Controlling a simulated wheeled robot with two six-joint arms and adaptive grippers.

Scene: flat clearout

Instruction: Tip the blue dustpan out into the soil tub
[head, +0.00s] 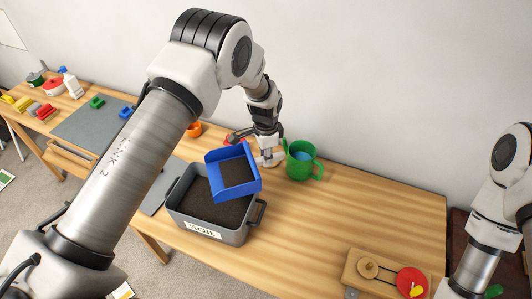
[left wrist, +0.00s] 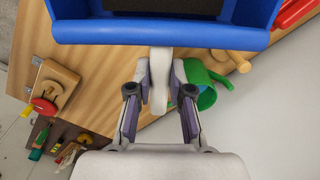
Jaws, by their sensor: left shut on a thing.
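The blue dustpan (head: 213,181) is in the air over the grey soil tub (head: 235,238), with dark soil (head: 238,172) in its pan. The tub is labelled SOIL, stands on the wooden table and has dark soil in it. My left gripper (head: 268,158) is at the dustpan's right side, shut on its pale handle. In the left wrist view the fingers (left wrist: 160,82) close on the handle below the blue pan wall (left wrist: 165,33). The dustpan hides part of the tub's far right rim. I cannot tell exactly how far the pan is tilted. My right gripper is out of view.
A green watering can (head: 302,165) stands just right of my left gripper. A wooden board with a red disc (head: 411,281) lies at the front right. Grey mat (head: 88,125) and small coloured items lie at the left. The table's right middle is clear.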

